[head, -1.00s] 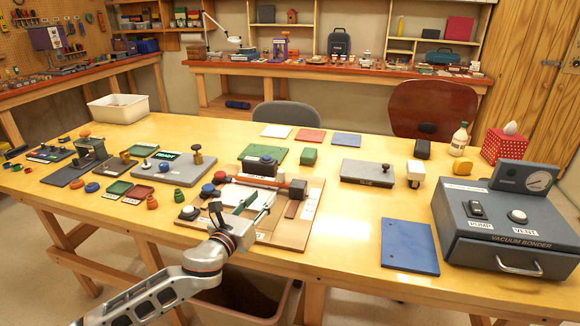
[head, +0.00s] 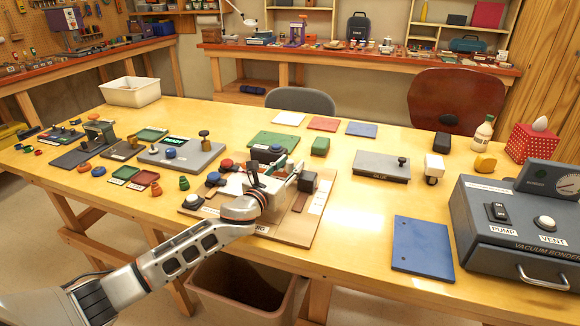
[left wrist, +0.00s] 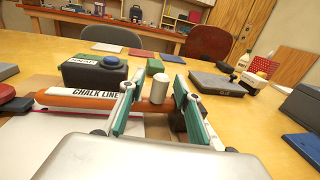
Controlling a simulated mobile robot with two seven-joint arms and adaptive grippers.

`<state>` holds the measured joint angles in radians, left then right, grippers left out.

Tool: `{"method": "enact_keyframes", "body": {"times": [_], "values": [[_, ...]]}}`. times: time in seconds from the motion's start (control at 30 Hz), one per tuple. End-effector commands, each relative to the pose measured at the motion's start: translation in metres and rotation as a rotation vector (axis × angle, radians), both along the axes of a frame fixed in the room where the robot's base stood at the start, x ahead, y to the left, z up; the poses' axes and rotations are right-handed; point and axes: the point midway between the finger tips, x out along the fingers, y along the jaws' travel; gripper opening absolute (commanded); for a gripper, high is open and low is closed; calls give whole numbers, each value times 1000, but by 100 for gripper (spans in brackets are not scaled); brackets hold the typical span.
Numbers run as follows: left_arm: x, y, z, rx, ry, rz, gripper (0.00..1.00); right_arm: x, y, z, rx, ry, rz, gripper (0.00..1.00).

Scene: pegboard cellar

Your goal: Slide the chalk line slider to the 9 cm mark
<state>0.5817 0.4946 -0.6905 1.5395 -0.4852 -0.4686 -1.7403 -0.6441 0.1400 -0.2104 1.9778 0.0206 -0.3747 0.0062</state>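The orange chalk line bar (left wrist: 60,103), labelled CHALK LINE, runs left to right across the left wrist view. A pale cylindrical knob (left wrist: 158,90), apparently the slider's, stands upright at the bar towards its right part. My left gripper (left wrist: 160,77) is open, with one green-padded finger on each side of the knob; gaps show, and I cannot tell whether either finger touches it. A dark block (left wrist: 179,122) is partly hidden behind the right finger. In the head view my left gripper (head: 286,170) covers most of the bar. The centimetre marks are not readable. My right gripper is not in view.
The tan board (head: 296,228) carries the chalk line. A dark box with a blue button (left wrist: 93,70) stands behind the bar. A grey plate device (head: 381,167), blue panel (head: 422,246) and vacuum bonder (head: 520,222) are to the right. Bare table lies between board and blue panel.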

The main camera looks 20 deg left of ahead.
Motion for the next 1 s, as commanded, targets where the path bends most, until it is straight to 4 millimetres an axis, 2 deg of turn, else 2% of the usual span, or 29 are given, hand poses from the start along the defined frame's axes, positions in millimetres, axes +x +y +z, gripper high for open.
{"method": "enact_keyframes", "body": {"times": [0.27, 0.4, 0.67, 0.83, 1.0], "values": [[2, -1, 0, -1, 0, -1, 33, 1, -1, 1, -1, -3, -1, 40], [2, -1, 0, 0, 0, -1, 0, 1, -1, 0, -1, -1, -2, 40], [-4, 0, 2, 2, 0, -1, 0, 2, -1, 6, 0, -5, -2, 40], [-30, 0, 4, 2, 1, -2, 0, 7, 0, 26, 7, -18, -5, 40], [-52, 1, 2, 1, 1, -1, 0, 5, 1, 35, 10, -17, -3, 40]]}}
